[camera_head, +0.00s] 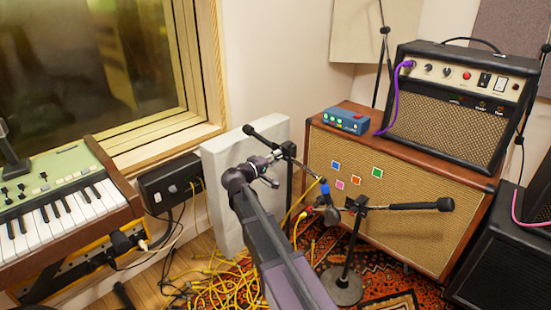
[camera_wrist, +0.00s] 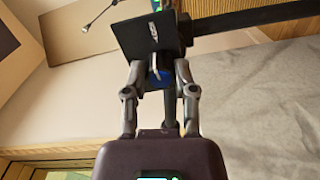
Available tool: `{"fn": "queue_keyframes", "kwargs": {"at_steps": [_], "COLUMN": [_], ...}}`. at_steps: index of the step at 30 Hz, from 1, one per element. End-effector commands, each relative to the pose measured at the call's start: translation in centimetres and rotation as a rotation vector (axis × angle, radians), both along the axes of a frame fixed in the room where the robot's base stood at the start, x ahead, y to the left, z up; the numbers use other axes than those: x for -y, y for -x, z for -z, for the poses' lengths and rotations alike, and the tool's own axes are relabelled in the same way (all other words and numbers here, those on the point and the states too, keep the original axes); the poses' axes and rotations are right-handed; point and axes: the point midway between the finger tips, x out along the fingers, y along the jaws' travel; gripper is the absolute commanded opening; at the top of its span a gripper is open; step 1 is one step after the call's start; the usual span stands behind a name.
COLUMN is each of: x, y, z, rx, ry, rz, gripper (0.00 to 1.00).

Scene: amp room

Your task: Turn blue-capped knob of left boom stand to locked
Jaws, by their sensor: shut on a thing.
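The left boom stand (camera_head: 290,185) is a thin black upright with a boom across its top, in front of the pale grey panel. In the wrist view its black square clutch block (camera_wrist: 152,40) fills the top middle, with the blue-capped knob (camera_wrist: 160,79) just below it. My gripper (camera_wrist: 160,72) has one finger on each side of the knob and is shut on it. The fingers hide part of the cap, and I cannot read its turn angle. In the head view my gripper (camera_head: 270,170) reaches the clutch, and the knob is hidden there.
A second boom stand (camera_head: 343,287) with a round base stands close on the right, its boom (camera_head: 400,206) pointing right. The grey panel (camera_head: 240,185) is close behind. Yellow cables (camera_head: 215,285) cover the floor. A keyboard (camera_head: 60,210) is left, an amp cabinet (camera_head: 400,240) right.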

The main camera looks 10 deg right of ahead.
Motion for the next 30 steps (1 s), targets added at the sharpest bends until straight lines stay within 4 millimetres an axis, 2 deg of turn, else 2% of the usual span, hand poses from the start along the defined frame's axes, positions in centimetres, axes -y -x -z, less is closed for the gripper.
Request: {"fn": "queue_keyframes", "kwargs": {"at_steps": [9,23,24,27,30], "x": [-0.06,-0.07,-0.07,-0.06,-0.06], "y": [-0.36,-0.36,-0.36,-0.29,-0.22], "z": [-0.08,-0.07,-0.07,-0.06,-0.03], "rx": [0.112,0.128,0.128,0.127,0.126], "ry": [-0.076,-0.088,-0.088,-0.089,-0.089], "rz": [-0.006,-0.006,-0.006,-0.004,-0.003], "gripper": [0.0,0.0,0.39,0.68,0.7]}}
